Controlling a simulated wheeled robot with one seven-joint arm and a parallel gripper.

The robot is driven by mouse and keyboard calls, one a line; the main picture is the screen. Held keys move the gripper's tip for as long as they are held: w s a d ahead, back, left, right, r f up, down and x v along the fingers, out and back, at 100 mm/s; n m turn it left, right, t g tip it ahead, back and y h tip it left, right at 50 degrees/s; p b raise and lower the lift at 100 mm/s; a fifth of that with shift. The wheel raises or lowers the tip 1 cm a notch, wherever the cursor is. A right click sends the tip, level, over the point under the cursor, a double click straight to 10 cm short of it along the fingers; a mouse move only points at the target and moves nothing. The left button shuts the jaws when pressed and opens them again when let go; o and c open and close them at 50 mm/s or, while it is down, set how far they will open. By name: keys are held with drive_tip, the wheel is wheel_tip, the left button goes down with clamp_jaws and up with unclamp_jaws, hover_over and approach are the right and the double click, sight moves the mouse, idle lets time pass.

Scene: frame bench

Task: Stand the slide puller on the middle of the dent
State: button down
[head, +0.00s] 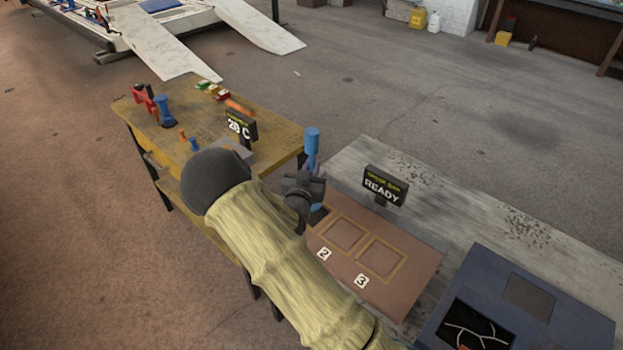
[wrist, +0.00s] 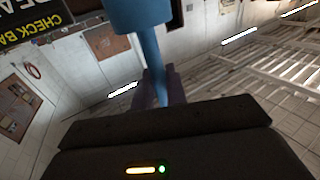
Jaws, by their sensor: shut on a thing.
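My gripper (head: 305,187) is shut on a blue tool (head: 312,141), which I take to be the slide puller. The tool stands up out of the jaws, above the left end of a brown board. In the wrist view, its wide blue head (wrist: 140,14) and thinner shaft (wrist: 152,58) rise beyond the dark gripper body. I cannot make out a dent. The brown board (head: 423,262) has framed squares labelled 2 and 3, and a dark patch shows beside my gripper.
A READY sign (head: 385,186) stands behind the board on the grey bench (head: 480,218). A blue panel (head: 570,327) with a dark opening lies at right. The yellow bench (head: 140,122) at left holds red and blue tools, small pieces and a 20 C sign (head: 240,125).

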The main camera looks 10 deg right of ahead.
drive_tip(key=shift+f+p, duration=0.4)
drive_tip(key=shift+f, duration=1.65)
drive_tip(key=c, duration=1.4)
unclamp_jaws()
drive_tip(key=shift+f, duration=0.1)
drive_tip(key=b+v, duration=0.3)
drive_tip(key=v, duration=0.9)
drive_tip(key=shift+d, duration=0.1)
